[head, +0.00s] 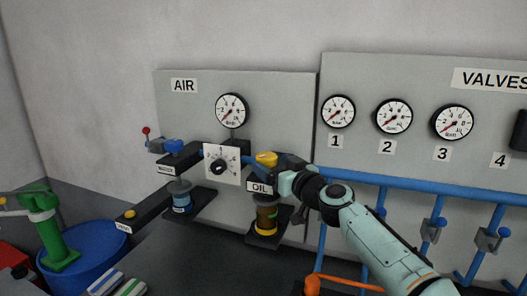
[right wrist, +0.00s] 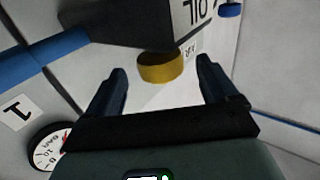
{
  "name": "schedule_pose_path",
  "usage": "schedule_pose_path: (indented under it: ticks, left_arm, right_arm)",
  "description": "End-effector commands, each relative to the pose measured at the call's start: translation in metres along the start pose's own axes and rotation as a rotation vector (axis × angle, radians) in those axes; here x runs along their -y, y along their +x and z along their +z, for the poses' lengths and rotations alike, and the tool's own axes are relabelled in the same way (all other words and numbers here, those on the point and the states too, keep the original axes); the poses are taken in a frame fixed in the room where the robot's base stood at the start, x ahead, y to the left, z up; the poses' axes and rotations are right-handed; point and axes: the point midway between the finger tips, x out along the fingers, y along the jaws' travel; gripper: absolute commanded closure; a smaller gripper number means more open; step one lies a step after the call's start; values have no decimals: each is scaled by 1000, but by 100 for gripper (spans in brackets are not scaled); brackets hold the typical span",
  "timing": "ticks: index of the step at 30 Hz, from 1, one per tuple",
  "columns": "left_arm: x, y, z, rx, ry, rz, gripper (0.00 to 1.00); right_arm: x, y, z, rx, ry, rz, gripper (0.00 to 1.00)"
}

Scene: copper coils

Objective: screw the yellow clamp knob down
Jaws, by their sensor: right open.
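The yellow clamp knob (head: 266,159) sits on top of the block labelled OIL (head: 259,187), above an amber bowl (head: 266,219). My right gripper (head: 281,164) reaches the knob from the right and partly covers it and the block. In the right wrist view, where the OIL label is upside down, the knob (right wrist: 160,68) shows between the two dark fingertips of my open right gripper (right wrist: 161,72). A gap shows on each side, and whether a finger touches it cannot be told. My left gripper is not in view.
A white dial plate (head: 222,164) and a blue-bowled unit (head: 181,198) stand left of the OIL block. Gauges and blue pipes (head: 400,181) line the wall at right. Another yellow knob (head: 129,213) sits on a dark arm in front. A blue drum (head: 85,250) stands lower left.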

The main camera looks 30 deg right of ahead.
Motion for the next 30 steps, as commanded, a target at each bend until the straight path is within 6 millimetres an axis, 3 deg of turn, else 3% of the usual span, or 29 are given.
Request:
schedule_pose_path:
  ticks: [3,9,22,23,27,30]
  left_arm:
    - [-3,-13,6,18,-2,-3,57]
    - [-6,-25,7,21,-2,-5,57]
    - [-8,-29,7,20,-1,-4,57]
    - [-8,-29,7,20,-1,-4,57]
    - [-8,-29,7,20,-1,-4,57]
    - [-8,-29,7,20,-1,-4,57]
  right_arm:
    - [1,25,-4,0,0,-2,14]
    - [1,50,-3,-1,0,-1,14]
    - [0,59,0,0,-1,0,14]
    - [0,59,0,-1,-1,0,20]
    - [0,59,0,-1,-1,0,66]
    - [0,59,0,-1,-1,0,66]
